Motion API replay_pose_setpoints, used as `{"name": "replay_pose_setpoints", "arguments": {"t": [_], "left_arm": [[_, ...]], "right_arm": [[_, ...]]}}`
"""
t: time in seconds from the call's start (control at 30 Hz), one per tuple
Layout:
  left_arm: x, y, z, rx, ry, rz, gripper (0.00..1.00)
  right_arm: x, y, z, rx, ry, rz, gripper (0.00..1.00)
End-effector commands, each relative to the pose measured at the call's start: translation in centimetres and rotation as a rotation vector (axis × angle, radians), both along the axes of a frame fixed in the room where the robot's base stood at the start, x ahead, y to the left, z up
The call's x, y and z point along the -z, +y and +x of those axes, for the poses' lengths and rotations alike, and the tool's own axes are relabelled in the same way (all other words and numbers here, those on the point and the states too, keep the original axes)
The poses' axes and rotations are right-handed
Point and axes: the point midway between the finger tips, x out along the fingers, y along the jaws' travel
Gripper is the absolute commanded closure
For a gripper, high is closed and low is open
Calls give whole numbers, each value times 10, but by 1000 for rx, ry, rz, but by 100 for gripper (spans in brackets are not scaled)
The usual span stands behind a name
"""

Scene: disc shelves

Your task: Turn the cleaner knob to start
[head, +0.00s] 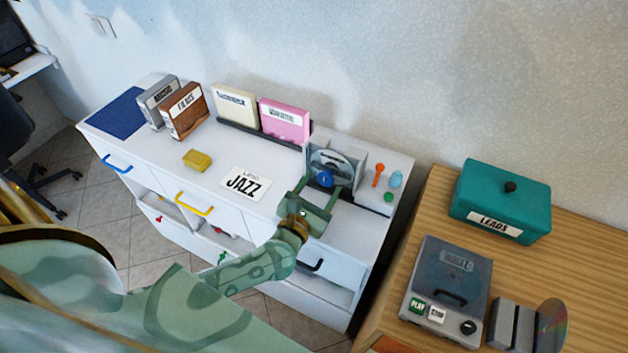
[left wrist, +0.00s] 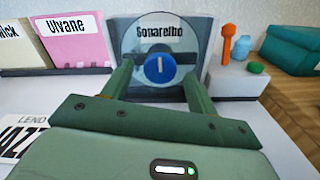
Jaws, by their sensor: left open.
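The cleaner (head: 347,164) is a grey box on the white cabinet top, with a clear disc (left wrist: 187,34) upright at its front. Its round blue knob (head: 325,179) sits low on the disc's centre, and it also shows in the left wrist view (left wrist: 160,69) with a white mark pointing roughly up. My left gripper (head: 317,188) is open and faces the knob. In the left wrist view its fingers (left wrist: 158,80) stand to the left and right of the knob with gaps. I cannot tell whether the tips reach past its face. My right gripper is out of view.
Pink (head: 284,120) and cream cases stand in a black rack left of the cleaner. A white tray with an orange tool (head: 378,174) and small bottles is at its right. A JAZZ card (head: 245,184) lies in front. A wooden table (head: 395,285) holds a teal box (head: 500,200) and player (head: 450,275).

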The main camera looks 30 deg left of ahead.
Motion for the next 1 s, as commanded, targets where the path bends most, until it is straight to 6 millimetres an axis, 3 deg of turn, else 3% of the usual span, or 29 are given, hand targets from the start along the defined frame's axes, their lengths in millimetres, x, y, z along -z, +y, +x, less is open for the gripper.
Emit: {"name": "replay_pose_setpoints", "arguments": {"t": [0.17, 0.5, 0.63, 0.8, 1.0], "left_arm": [[1, -1, -22, 1, 3, 0, 41], [1, -7, -112, 3, 6, 0, 41], [1, -8, -139, 1, 4, 0, 41], [1, -9, -158, 0, 2, 0, 41], [0, -9, -163, 0, 2, 0, 41]], "right_arm": [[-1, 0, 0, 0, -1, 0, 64], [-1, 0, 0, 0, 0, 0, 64], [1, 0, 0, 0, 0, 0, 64], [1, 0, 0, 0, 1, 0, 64], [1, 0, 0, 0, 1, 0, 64]]}}
